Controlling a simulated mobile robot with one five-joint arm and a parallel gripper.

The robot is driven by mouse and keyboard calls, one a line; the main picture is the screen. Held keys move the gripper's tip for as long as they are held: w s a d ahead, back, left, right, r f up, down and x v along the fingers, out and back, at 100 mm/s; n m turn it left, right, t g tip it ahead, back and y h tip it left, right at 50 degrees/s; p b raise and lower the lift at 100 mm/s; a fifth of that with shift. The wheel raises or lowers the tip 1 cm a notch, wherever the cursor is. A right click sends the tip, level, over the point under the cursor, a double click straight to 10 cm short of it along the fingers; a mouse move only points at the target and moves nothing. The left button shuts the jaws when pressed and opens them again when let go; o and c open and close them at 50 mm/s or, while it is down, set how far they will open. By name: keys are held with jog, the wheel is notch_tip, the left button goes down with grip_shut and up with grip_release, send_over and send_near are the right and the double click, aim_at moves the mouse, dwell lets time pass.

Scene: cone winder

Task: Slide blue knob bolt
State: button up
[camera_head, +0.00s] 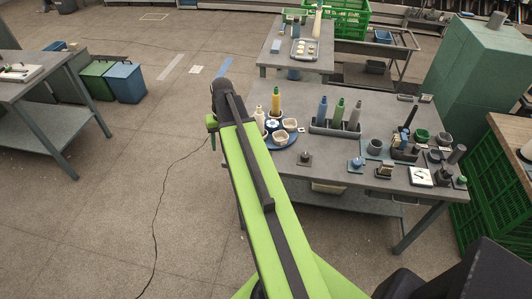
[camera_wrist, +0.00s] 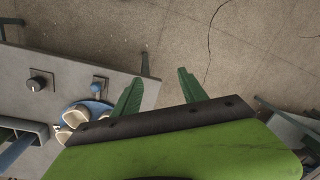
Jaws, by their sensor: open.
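A small blue knob (camera_head: 357,163) stands on a grey plate near the front edge of the grey table, in the head view. The slide of its bolt is too small to make out. In the wrist view a small blue piece (camera_wrist: 98,86) sits beside the round blue tray; I cannot tell whether it is the same knob. In the head view my arm largely hides the gripper.
The grey table (camera_head: 330,175) carries a round tray (camera_head: 283,143) with cups, a rack of coloured cones (camera_head: 335,129), a dark knob (camera_head: 305,158) and crowded small fixtures at right.

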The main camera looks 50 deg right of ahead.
jog(key=s+d+m+t, duration=0.15)
jog(key=s+d, duration=0.25)
jog(key=d, duration=0.6)
jog(key=s+d+m+g, duration=0.1)
jog(key=s+d+m, duration=0.25)
jog(key=d, duration=0.75)
jog(key=shift+n+t, duration=0.25)
jog(key=shift+n, duration=0.25)
jog(key=a+f+b, duration=0.1)
jog(key=f+b, duration=0.4)
jog(key=w+f+b, duration=0.1)
jog(key=f+b, duration=0.5)
jog(key=w+a+f+b, duration=0.1)
jog(key=f+b, duration=0.4)
jog(key=b, duration=0.1)
jog(key=shift+a+f, duration=0.3)
jog(key=shift+a, duration=0.05)
jog(key=shift+r, duration=0.1)
grip_shut()
